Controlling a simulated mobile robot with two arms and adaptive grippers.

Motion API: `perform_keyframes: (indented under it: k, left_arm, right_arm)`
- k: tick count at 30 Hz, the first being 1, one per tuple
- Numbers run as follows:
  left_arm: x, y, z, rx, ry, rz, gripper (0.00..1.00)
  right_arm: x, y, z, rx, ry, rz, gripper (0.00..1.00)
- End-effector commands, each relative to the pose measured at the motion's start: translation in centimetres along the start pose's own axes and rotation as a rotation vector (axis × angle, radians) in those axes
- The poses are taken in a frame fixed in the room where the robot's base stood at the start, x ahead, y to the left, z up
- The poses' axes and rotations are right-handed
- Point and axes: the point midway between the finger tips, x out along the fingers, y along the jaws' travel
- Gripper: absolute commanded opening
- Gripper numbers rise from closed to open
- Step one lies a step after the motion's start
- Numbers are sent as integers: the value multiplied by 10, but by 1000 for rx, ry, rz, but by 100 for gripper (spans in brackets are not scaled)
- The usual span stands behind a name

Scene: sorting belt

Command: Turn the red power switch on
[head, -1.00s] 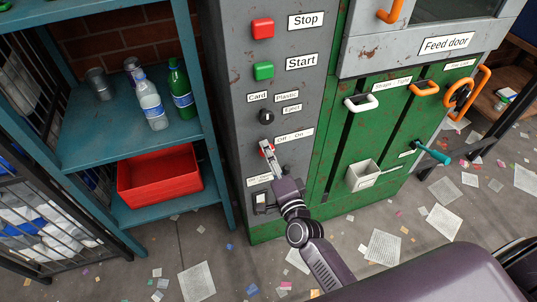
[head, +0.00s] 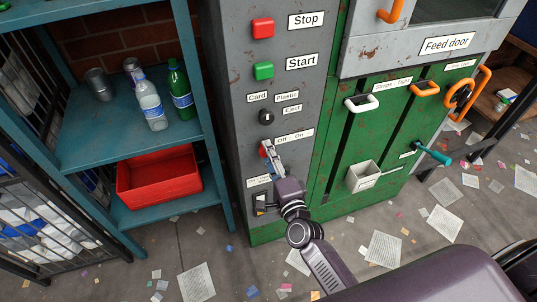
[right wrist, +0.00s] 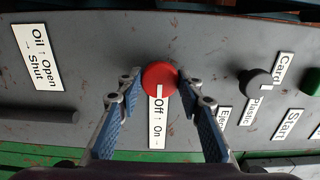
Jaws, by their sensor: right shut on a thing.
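The red power switch (right wrist: 160,75) is a round red knob with a white mark, on the grey control panel. In the right wrist view the mark points down toward the Off/On label (right wrist: 157,123). The knob lies between the two fingers of my right gripper (right wrist: 160,84), which is shut on it. In the head view my right gripper (head: 270,152) reaches up to the panel and covers most of the switch; a bit of red shows at its tip. The Off/On label (head: 294,136) is just above right. My left gripper is not in view.
The black Card/Plastic/Eject knob (head: 266,117), green Start button (head: 264,71) and red Stop button (head: 263,28) sit above. A dark lever (head: 260,201) is below. A white handle (head: 361,104) and small grey box (head: 362,175) project at right. A blue shelf (head: 140,85) stands left.

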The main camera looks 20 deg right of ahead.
Motion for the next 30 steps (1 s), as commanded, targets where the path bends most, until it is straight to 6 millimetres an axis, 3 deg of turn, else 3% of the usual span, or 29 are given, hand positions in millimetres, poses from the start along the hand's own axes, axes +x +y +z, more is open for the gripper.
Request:
perform_keyframes:
  k: [6, 17, 30]
  left_arm:
    - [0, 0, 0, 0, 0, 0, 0]
    - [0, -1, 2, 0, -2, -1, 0]
    - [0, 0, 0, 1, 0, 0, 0]
  right_arm:
    - [0, 1, 0, 2, 0, 2, 52]
    - [-8, 1, 0, 0, 0, 1, 52]
    - [-94, 2, 0, 0, -2, 5, 52]
